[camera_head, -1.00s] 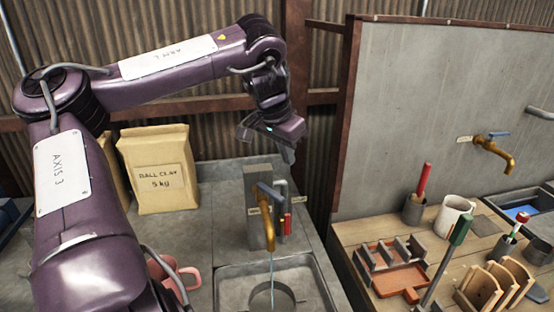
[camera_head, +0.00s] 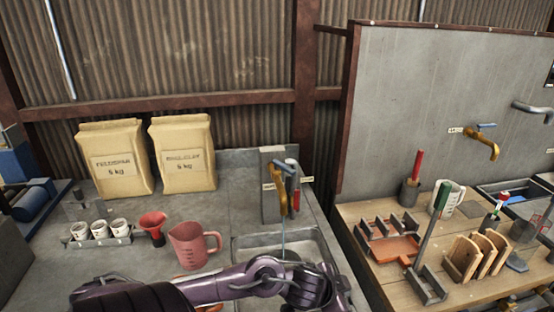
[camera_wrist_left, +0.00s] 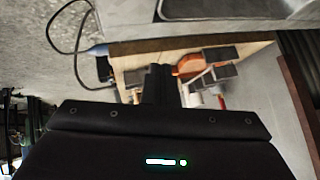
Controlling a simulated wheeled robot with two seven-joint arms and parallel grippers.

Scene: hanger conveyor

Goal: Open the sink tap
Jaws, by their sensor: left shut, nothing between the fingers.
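The sink tap (camera_head: 281,192) is a brass spout on a grey post at the back of the sink, with a blue lever (camera_head: 284,167) on top. A thin pale stream (camera_head: 283,236) hangs below the spout toward the grey sink (camera_head: 243,240). My left gripper (camera_head: 335,298) is low in the head view, in front of the tap and apart from it, over the sink's front part. Its fingers (camera_wrist_left: 157,82) show dark and shut with nothing between them in the left wrist view. My arm hides much of the basin. My right gripper is out of view.
A pink jug (camera_head: 188,246), a red funnel (camera_head: 153,222) and a rack of white cups (camera_head: 100,230) stand left of the sink. Two paper bags (camera_head: 184,160) stand behind. A wooden bench (camera_head: 360,210) with tools and a second brass tap (camera_head: 484,145) are at right.

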